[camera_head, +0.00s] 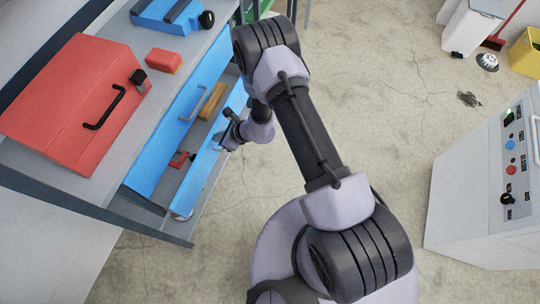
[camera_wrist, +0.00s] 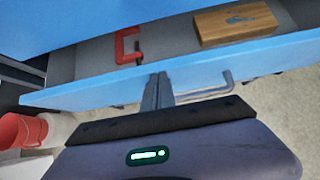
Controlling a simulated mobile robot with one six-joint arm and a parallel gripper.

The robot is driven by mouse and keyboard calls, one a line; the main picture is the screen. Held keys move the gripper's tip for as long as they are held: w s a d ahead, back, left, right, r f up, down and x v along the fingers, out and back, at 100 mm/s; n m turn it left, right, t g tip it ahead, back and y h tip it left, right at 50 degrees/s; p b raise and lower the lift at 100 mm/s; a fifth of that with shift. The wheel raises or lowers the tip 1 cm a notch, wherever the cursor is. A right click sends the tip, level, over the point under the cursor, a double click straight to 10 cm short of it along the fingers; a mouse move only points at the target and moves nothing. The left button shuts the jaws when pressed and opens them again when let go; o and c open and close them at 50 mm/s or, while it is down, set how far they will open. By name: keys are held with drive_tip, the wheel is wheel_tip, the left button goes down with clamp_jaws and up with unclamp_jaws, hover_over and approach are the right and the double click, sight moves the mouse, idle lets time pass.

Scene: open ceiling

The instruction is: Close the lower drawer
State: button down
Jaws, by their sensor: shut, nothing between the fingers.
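The lower drawer's blue front (camera_head: 200,170) stands out from the bench, so the drawer is open. Inside it lie a red clamp (camera_head: 182,159) and a wooden block (camera_head: 213,101). My gripper (camera_head: 226,138) is shut and empty, close to the outer side of that front. In the wrist view, the shut fingers (camera_wrist: 157,90) point at the blue front (camera_wrist: 90,95), overlapping its edge. I cannot tell whether they touch it. Part of the drawer's handle (camera_wrist: 213,88) shows right of the fingers. The upper drawer (camera_head: 160,140), with a grey handle, looks closed above.
A red toolbox (camera_head: 70,100), a small red block (camera_head: 163,61) and a blue item (camera_head: 170,15) sit on the benchtop. A grey control cabinet (camera_head: 470,190) stands at right. Red containers (camera_wrist: 20,130) show at lower left in the wrist view. The floor between is mostly clear.

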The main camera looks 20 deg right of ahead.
drive_tip(key=shift+w+a+b, duration=0.25)
drive_tip(key=shift+w+a, duration=0.5)
drive_tip(key=shift+a, duration=0.25)
drive_tip(key=shift+w+a+b, duration=0.25)
drive_tip(key=shift+w+a, duration=0.45)
drive_tip(key=shift+a, duration=0.25)
